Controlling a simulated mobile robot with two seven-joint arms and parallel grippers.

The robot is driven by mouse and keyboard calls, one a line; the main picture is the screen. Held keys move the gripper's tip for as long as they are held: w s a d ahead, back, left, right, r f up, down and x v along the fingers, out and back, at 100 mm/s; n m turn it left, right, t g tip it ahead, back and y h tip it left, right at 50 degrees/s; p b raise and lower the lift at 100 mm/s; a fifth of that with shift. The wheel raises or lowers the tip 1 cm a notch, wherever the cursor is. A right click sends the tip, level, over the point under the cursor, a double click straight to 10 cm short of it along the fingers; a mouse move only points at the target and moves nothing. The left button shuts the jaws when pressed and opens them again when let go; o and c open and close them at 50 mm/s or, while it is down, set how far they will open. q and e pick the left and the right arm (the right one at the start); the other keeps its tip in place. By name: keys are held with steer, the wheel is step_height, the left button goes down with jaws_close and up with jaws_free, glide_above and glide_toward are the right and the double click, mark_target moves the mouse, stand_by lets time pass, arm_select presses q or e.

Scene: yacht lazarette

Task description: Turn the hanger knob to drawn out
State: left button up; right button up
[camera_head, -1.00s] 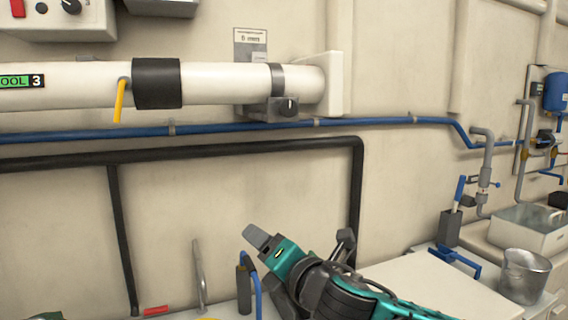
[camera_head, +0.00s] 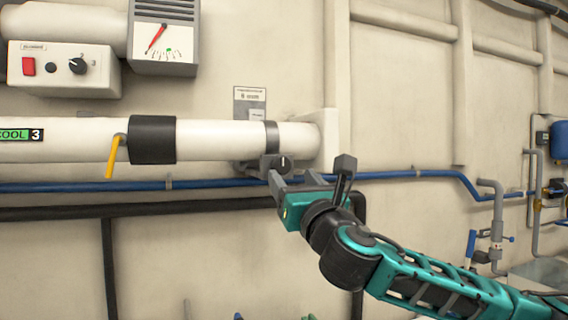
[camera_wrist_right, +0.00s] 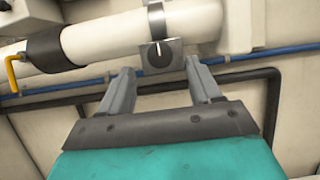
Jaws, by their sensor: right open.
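The hanger knob (camera_head: 283,163) is a small dark round knob with a white mark. It sits on a grey bracket under the metal band near the right end of the white pipe (camera_head: 210,140). In the right wrist view the knob (camera_wrist_right: 160,54) is ahead of the fingertips, between them in the picture, its mark pointing roughly up. My right gripper (camera_head: 308,172) is just below and right of the knob in the head view. Its two fingers are spread apart and empty in the wrist view (camera_wrist_right: 160,80). I see no contact with the knob. My left gripper is out of view.
A blue pipe (camera_head: 400,174) and a black pipe (camera_head: 180,208) run along the wall below the knob. A yellow lever (camera_head: 111,160) hangs from the white pipe at left. A control box (camera_head: 62,68) and a gauge (camera_head: 164,40) are above. A label plate (camera_head: 249,102) is over the band.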

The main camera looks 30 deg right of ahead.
mark_target(283, 165)
steer(key=x, duration=0.6)
steer(key=shift+f+p, duration=0.1)
steer(key=shift+p, duration=0.3)
steer(key=shift+s, duration=0.1)
steer(key=c, duration=1)
